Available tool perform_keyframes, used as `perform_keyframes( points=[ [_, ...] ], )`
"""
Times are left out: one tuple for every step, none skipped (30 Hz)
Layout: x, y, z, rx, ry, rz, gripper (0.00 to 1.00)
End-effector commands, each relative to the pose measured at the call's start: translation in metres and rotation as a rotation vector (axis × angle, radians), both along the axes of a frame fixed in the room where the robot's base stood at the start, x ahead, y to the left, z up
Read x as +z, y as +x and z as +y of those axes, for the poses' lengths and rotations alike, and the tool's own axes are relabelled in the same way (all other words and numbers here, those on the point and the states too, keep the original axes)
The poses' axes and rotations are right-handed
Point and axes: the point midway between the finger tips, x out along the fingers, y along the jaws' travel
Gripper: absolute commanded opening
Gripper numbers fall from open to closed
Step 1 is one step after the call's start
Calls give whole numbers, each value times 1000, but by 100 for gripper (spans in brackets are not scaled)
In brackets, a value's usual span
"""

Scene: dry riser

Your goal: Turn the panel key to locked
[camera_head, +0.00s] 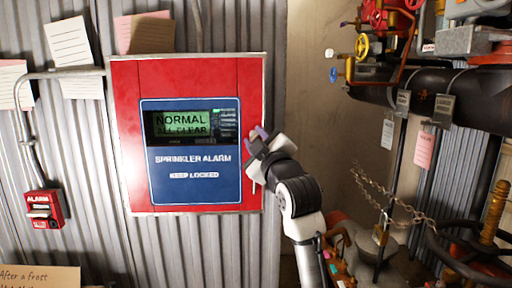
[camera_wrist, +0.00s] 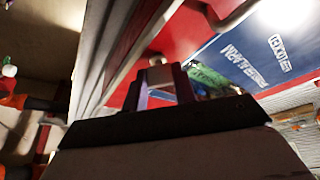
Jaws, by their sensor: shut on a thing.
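The red alarm panel (camera_head: 185,60) hangs on the corrugated wall. Its blue face (camera_head: 195,188) reads "SPRINKLER ALARM" and "KEEP LOCKED", and its green display (camera_head: 182,124) reads "NORMAL ALL CLEAR". My gripper (camera_head: 258,139) is at the panel's right edge, level with the upper lettering. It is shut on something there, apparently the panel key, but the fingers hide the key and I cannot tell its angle. In the wrist view, my gripper (camera_wrist: 160,84) is close against the panel edge, with the blue face (camera_wrist: 255,48) tilted at the upper right.
A small red alarm box (camera_head: 43,208) is on the wall at left, with paper notes above. Black pipes (camera_head: 410,98), valves, hanging tags and a chain (camera_head: 385,200) crowd the right side. A bare wall strip (camera_head: 310,130) lies between.

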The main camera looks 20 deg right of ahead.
Motion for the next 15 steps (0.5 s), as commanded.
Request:
perform_keyframes(
  points=[
    [-1,0,-1,-2,-41,13,4],
    [-1,0,-1,-1,-69,20,4],
    [0,0,-1,-2,-106,32,4],
    [0,-1,-1,-1,-133,39,4],
    [0,0,-2,-2,-161,47,4],
    [0,0,-1,-1,-196,58,4],
    [0,0,-1,-1,-224,66,4],
    [1,0,-1,-1,-252,73,4],
    [1,0,-1,-1,-288,84,4],
    [1,0,-2,-2,-314,91,4],
    [2,0,-2,-1,-339,99,4],
    [2,0,-2,-2,-373,109,4],
    [2,0,-2,-1,-397,116,4],
    [3,0,-2,-2,-421,122,4],
    [3,0,-2,0,-452,131,4]
  ],
)
